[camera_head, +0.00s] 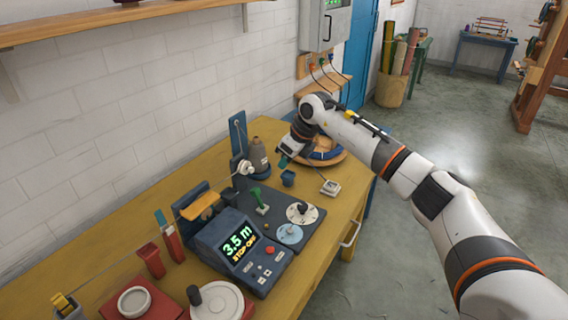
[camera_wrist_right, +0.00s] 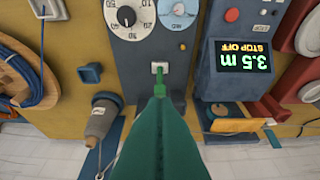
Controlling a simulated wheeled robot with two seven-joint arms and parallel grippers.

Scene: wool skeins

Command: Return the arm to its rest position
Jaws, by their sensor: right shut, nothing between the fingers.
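My right arm reaches in from the right in the head view. Its gripper (camera_head: 283,161) is above the far part of the yellow bench (camera_head: 350,190), by the wooden ring with blue cord (camera_head: 328,156). In the right wrist view its dark green fingers (camera_wrist_right: 160,102) are together with nothing held. The green lever (camera_head: 258,200) stands on the dark panel, apart from the gripper in the head view. In the right wrist view the lever (camera_wrist_right: 159,76) lines up just beyond the fingertips. My left gripper is in neither view.
A meter (camera_head: 240,250) reads "3.5 m STOP OFF". Two dials (camera_head: 302,213), a grey cone (camera_head: 258,155) and a small blue cup (camera_head: 288,178) are near the lever. A wall box (camera_head: 324,25) hangs beyond the arm. Open floor (camera_head: 450,130) lies to the right.

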